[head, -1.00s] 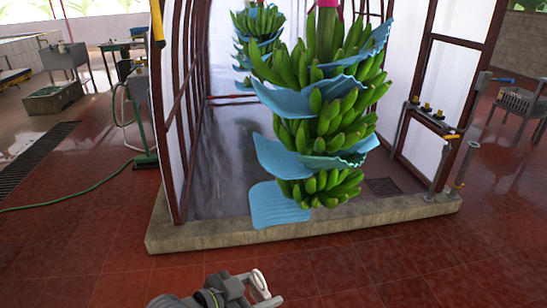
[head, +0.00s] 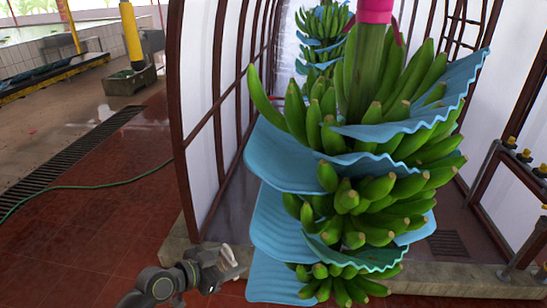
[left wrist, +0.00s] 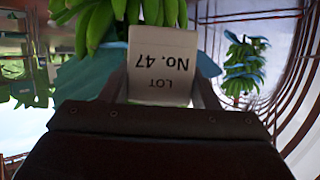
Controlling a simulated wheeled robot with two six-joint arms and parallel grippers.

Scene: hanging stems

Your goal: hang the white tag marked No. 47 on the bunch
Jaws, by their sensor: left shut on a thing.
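The white tag marked LOT No. 47 (left wrist: 162,66) is held between the fingers of my left gripper (left wrist: 165,88), and its print reads upside down in the left wrist view. In the head view my left gripper (head: 230,262) is low, left of the lower part of the near green banana bunch (head: 375,190). The bunch hangs from a thick stem (head: 368,75) with a pink band (head: 374,11) around its top. Bananas of a bunch also show behind the tag in the left wrist view (left wrist: 95,22). My right gripper is not in view.
Blue sheets (head: 285,160) stick out between the bunch's layers, close to my left gripper. A second bunch (head: 322,25) hangs behind. A dark red frame (head: 175,110) stands left of the bunch, above a concrete kerb (head: 178,250). The red tiled floor at left is mostly open, crossed by a green hose (head: 95,187).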

